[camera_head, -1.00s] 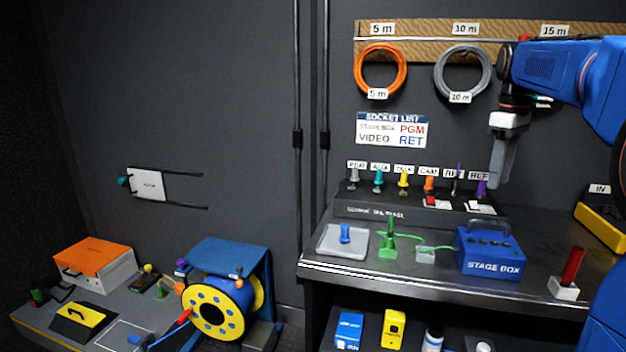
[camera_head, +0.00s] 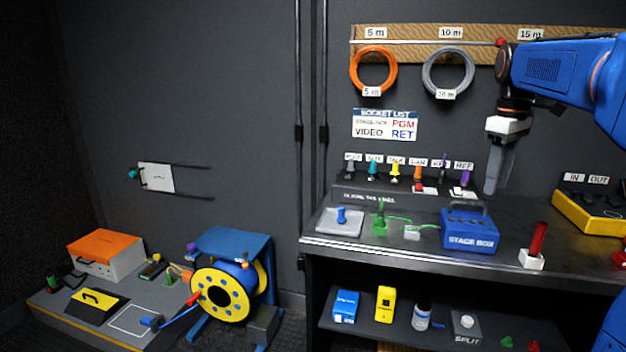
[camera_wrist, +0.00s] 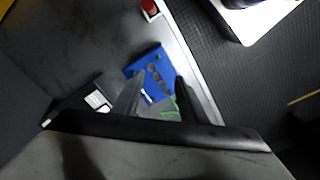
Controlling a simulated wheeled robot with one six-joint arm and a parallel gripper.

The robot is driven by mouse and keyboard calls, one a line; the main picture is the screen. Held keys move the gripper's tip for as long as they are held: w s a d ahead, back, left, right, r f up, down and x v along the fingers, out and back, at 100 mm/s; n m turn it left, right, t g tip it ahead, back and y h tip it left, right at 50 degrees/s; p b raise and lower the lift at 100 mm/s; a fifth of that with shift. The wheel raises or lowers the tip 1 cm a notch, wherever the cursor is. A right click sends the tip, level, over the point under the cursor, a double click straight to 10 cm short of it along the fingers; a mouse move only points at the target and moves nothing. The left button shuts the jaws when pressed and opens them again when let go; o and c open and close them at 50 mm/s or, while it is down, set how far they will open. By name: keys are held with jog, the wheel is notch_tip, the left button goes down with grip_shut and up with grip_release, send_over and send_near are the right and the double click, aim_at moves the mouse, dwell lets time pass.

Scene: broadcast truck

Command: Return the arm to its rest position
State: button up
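My blue arm (camera_head: 560,75) reaches in from the right edge in the head view, above the bench. My gripper (camera_head: 492,188) hangs from it, pointing down in front of the dark wall. In the wrist view my gripper (camera_wrist: 158,82) shows two fingers with a gap between them. I see nothing held in it; the blue stage box shows beyond the gap. In the head view the two fingers overlap. The lower part of the arm is partly out of the picture.
The bench (camera_head: 400,255) carries the blue stage box (camera_head: 469,229), a grey plate (camera_head: 332,224), a red-handled block (camera_head: 535,246) and a yellow box (camera_head: 590,210). Coils hang from a wooden board (camera_head: 415,45). A cable reel (camera_head: 222,295) stands at lower left.

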jog(key=s+a+f+m+t, duration=0.1)
jog(key=s+a+f+m, duration=0.1)
jog(key=s+a+f, duration=0.4)
jog(key=s+a+f+m+t, duration=0.1)
jog(key=s+a+f, duration=0.15)
jog(key=s, duration=0.55)
jog(key=s+a+f+m+t, duration=0.1)
jog(key=s+a+f+m, duration=0.1)
jog(key=s+f, duration=0.5)
jog(key=s+a+f+m+t, duration=0.1)
jog(key=s+a+f, duration=0.2)
jog(key=s+f, duration=0.4)
jog(key=shift+s+a+f+m, duration=0.2)
jog(key=shift+a+f+m, duration=0.15)
jog(key=shift+f, duration=0.25)
